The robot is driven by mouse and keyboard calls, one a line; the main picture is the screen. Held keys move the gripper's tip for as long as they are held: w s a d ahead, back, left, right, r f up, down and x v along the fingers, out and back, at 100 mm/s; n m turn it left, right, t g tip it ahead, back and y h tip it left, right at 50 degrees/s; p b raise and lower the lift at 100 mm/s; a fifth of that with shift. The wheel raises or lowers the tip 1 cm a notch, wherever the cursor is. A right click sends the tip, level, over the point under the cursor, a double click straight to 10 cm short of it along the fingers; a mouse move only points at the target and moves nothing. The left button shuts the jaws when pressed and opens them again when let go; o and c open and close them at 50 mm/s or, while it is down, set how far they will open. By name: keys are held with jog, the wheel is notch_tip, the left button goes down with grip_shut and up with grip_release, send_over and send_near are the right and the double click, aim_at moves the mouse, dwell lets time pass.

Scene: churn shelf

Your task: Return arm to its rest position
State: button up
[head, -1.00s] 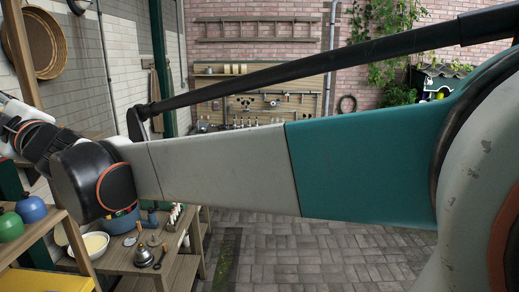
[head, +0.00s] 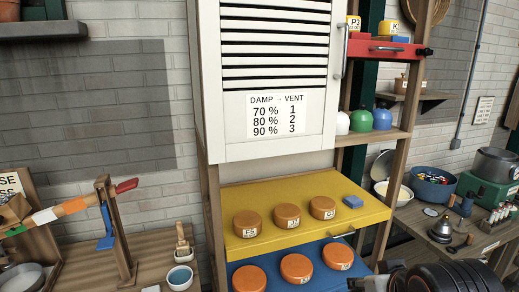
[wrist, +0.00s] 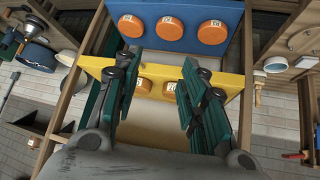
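My gripper (wrist: 159,62) shows in the wrist view with its two dark green fingers wide apart. It is open, and nothing is held between the fingers. Beyond them are the yellow shelf board (wrist: 236,83) and the blue shelf board (wrist: 180,43), seen upside down. In the head view only a dark part of my arm shows at the bottom right corner, in front of the blue shelf board (head: 215,270). My gripper's fingers cannot be made out there.
Orange rounds (head: 286,217) sit in rows on the yellow board (head: 372,218) and the blue one. A white louvred cabinet door (head: 235,125) hangs above. A bench with a blue pot (head: 433,190) is at right. A bench with a wooden post (head: 115,235) is at left.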

jog(key=shift+g+y, duration=0.4)
jog(key=shift+g, duration=0.2)
jog(key=s+f, duration=0.1)
jog(key=s+a+f, duration=0.1)
jog(key=f, duration=0.2)
jog(key=shift+s+a+b, duration=0.35)
jog(key=shift+s+b, duration=0.05)
